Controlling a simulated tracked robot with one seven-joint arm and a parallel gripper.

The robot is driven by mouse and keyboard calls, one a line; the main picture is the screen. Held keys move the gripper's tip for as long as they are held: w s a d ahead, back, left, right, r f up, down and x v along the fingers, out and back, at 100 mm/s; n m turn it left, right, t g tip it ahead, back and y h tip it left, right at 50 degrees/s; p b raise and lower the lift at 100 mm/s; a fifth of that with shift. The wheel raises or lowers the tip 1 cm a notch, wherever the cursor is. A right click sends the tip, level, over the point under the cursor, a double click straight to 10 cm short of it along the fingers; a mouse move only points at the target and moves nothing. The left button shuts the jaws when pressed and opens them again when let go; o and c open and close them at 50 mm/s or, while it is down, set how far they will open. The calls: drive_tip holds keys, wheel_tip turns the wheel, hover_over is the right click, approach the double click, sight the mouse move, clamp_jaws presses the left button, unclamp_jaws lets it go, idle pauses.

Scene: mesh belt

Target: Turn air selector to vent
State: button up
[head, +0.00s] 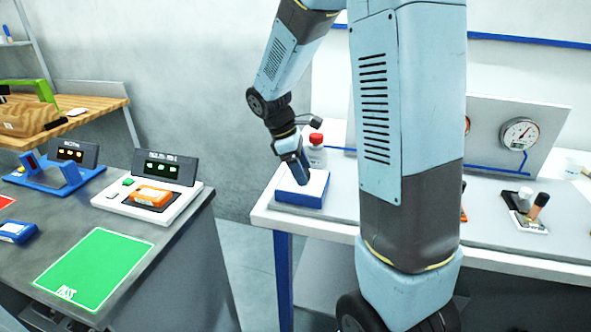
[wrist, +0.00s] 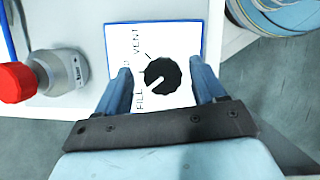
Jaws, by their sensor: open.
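The air selector (wrist: 176,68) is a round black knob on a white plate with blue edges. In the wrist view, VENT is printed to the upper left of the knob and FILL to the lower left. A pale mark on the knob points to the lower left, towards FILL. In the head view, the selector's blue and white box (head: 300,198) sits at the left end of the white bench. My gripper (wrist: 160,68) is open, with one finger on each side of the knob and visible gaps between. The left finger partly hides a label between the two words.
A grey bottle with a red cap (head: 316,139) stands just behind the box; the red cap (wrist: 14,82) also shows at left in the wrist view. A gauge panel (head: 545,125) stands farther right. The grey table (head: 180,240) is at left, across a gap.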

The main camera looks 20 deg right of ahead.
drive_tip(key=v, duration=1.3)
drive_tip(key=shift+r, duration=0.35)
drive_tip(key=shift+a, duration=0.1)
